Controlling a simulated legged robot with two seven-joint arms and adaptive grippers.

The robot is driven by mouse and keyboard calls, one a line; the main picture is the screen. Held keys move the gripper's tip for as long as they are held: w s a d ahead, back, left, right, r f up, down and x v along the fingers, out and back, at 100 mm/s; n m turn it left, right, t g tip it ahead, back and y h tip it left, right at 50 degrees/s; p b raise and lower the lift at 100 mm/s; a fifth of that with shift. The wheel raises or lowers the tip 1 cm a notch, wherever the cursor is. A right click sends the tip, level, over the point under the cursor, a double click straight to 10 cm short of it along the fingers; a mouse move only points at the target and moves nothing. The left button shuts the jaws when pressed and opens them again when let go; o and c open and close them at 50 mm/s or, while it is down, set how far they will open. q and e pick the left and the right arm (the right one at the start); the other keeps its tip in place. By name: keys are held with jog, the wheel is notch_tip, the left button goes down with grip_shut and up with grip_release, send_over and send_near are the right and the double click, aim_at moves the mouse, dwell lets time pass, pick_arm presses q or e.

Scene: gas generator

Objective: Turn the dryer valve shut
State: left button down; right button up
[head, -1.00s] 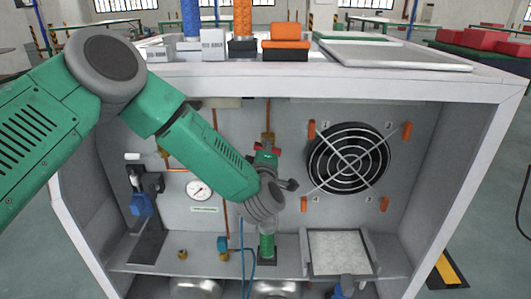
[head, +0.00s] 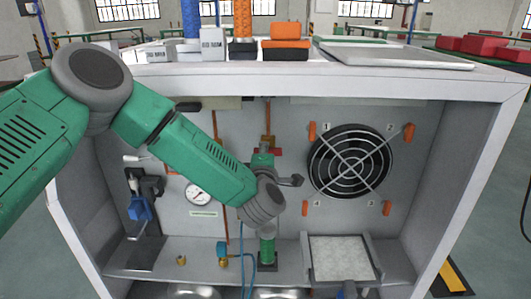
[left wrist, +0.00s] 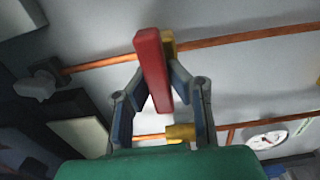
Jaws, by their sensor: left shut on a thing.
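The dryer valve's red handle (left wrist: 152,68) is a flat bar in the left wrist view, next to a brass body on a copper pipe. My left gripper (left wrist: 160,82) has its two fingers closed on the handle, one on each side. In the head view, my left gripper (head: 264,157) is inside the open cabinet in front of the vertical copper pipe. Only a little of the red handle shows there; my gripper hides most of it. My right gripper is in neither view.
The cabinet (head: 75,205) has a side wall at each side and a shelf below. A fan (head: 350,162) is right of my gripper and a gauge (head: 198,194) is to the left. A green-based fitting (head: 267,245) stands below it.

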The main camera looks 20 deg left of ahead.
pick_arm(q)
jog(key=shift+s+f, duration=0.2)
jog(key=shift+f, duration=0.25)
jog(key=c, duration=1.6)
grip_release()
jog(key=shift+c, duration=0.2)
jog(key=shift+o, duration=0.8)
jog(key=shift+a+r, duration=0.1)
jog(key=shift+r, duration=0.15)
jog(key=v, duration=1.2)
